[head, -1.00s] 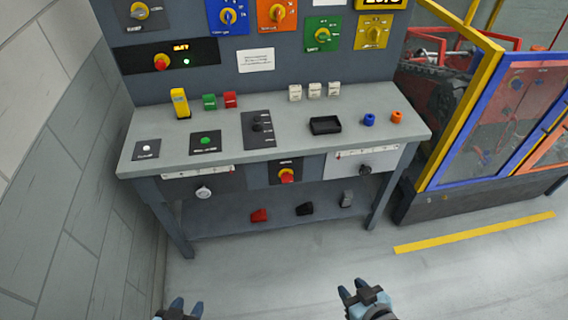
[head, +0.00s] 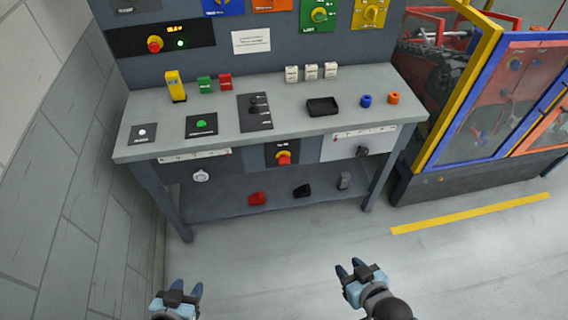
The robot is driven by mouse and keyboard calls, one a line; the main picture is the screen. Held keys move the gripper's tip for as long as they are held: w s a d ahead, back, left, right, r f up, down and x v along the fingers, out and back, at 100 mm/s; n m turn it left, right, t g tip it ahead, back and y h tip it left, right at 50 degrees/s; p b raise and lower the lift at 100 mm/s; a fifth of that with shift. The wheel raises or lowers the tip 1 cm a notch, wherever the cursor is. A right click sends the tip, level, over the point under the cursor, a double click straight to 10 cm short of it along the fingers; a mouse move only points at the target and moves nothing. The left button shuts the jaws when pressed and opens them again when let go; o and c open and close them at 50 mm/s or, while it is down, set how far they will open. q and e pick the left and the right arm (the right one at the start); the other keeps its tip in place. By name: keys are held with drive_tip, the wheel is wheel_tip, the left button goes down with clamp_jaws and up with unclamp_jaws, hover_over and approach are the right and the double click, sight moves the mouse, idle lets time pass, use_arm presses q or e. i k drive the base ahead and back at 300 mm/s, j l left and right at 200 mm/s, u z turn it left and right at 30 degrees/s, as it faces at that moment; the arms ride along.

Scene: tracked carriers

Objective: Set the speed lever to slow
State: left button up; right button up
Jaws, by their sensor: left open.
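The speed lever appears to be the black knob (head: 254,104) on a dark plate (head: 257,123) on the grey bench top, left of the middle. The knob is in the upper half of its plate. Small white labels run down beside it, too small to read. My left gripper (head: 188,288) is open and empty, low in the picture, in front of the bench and well short of the lever. My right gripper (head: 348,267) looks open and empty, also in front of the bench and apart from it.
A green button (head: 202,124) and a white button (head: 142,133) are left of the lever. A black tray (head: 322,107) lies right of it. A yellow block (head: 175,86) and several small blocks stand behind. A red-yellow knob (head: 284,157) sticks out of the bench front. The floor before it is clear.

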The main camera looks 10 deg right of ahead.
sight(253, 101)
drive_tip(key=i+j+u, duration=0.55)
drive_tip(key=i, duration=0.35)
